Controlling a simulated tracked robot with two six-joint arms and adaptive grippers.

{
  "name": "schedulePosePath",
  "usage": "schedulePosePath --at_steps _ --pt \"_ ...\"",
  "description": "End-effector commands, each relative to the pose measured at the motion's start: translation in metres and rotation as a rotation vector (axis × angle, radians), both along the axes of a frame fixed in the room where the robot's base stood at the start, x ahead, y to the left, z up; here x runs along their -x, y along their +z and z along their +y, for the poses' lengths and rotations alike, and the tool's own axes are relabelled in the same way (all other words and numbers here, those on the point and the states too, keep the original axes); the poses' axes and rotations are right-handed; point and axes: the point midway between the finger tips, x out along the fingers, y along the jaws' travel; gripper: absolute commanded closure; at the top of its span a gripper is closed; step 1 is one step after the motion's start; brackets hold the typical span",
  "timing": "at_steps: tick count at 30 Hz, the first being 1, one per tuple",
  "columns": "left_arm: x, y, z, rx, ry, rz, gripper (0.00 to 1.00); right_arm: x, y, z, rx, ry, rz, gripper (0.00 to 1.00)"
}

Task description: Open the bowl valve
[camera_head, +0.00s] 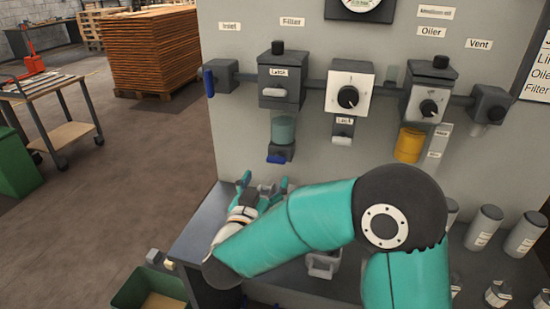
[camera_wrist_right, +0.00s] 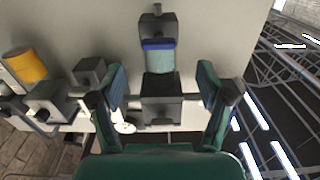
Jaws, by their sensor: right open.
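The bowl valve is a small dark block under the teal filter bowl (camera_head: 283,130), with a blue lever (camera_head: 277,159) at its lower front. In the right wrist view the blue lever (camera_wrist_right: 158,44) lies across the bowl's end of the dark valve block (camera_wrist_right: 157,25). My right gripper (camera_head: 263,184) is below the valve in the head view, fingers pointing up toward it. In the wrist view its two teal fingers are spread wide, one to each side of the bowl, with nothing between them gripped. Contact with the lever cannot be seen. My left gripper is not in view.
A blue inlet lever (camera_head: 208,82) is at the left of the panel. A yellow oiler bowl (camera_head: 409,145) hangs to the right. Below is a grey bench (camera_head: 203,222) with a grey handled part (camera_head: 322,266) and several cylinders. A green bin (camera_head: 150,288) stands lower left.

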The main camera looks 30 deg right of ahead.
Motion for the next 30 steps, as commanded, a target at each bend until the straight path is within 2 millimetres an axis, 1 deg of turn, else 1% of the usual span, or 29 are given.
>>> schedulePosePath --at_steps 1,6,12,18,26,27,29,30 --pt "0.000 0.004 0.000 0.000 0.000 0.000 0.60 -0.007 0.001 -0.012 0.001 -0.007 0.001 0.23" --pt "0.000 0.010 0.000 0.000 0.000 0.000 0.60 -0.030 0.001 -0.038 0.001 -0.006 0.002 0.23" --pt "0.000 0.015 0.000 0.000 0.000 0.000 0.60 -0.049 0.001 -0.060 0.001 -0.004 0.001 0.23" --pt "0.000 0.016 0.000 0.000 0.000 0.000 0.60 -0.057 0.000 -0.069 0.001 -0.002 0.000 0.23" --pt "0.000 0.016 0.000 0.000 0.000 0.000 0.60 -0.058 0.000 -0.070 0.001 -0.002 0.001 0.23" --pt "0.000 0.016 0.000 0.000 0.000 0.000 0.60 -0.058 0.000 -0.070 0.001 -0.002 0.001 0.26" --pt "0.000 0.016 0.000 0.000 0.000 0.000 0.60 -0.058 0.000 -0.070 0.001 -0.002 0.001 0.36" --pt "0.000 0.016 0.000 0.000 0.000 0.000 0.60 -0.058 0.000 -0.070 0.001 -0.002 0.001 0.43"
